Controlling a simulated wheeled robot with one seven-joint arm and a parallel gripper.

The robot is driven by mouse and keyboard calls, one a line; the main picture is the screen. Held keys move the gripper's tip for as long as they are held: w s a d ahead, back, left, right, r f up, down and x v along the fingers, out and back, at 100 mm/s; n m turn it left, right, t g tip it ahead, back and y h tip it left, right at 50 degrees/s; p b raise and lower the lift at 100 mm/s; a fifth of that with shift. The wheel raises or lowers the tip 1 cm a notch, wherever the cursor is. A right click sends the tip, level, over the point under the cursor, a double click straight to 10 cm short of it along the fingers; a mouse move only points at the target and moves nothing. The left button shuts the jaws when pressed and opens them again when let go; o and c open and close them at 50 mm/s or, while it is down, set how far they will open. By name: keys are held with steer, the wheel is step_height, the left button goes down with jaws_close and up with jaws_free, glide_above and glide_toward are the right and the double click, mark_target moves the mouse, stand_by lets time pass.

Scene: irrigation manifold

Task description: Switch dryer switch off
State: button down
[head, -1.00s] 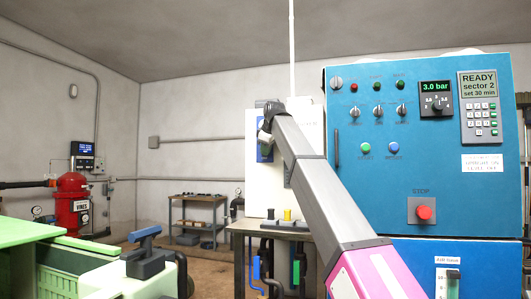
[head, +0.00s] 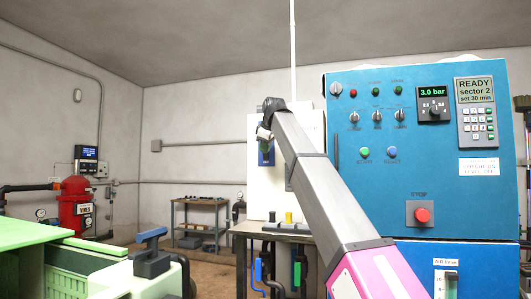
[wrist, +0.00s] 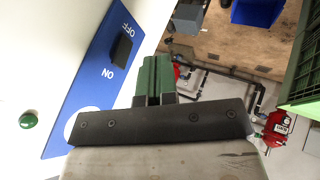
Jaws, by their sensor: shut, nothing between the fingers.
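The dryer switch is a black rocker (wrist: 122,48) on a blue plate (wrist: 88,88) marked OFF at one end and ON at the other, in the wrist view. I cannot tell which way the rocker is tipped. The plate also shows in the head view (head: 267,157), on the white cabinet (head: 256,190) and partly behind my arm's end. My gripper (wrist: 153,72), with green fingers, is shut and empty. In the wrist view it appears just to the right of the rocker with a gap between them. In the head view my gripper is small and its fingers are unclear.
A green button (wrist: 28,120) sits on the white cabinet beside the plate. A blue control panel (head: 440,150) with a red stop button (head: 422,214) stands close on the right. A workbench (head: 272,229) stands below the cabinet. A green crate (head: 65,270) is at lower left.

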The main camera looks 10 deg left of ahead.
steer(key=v, duration=0.7)
steer(key=shift+s, duration=0.6)
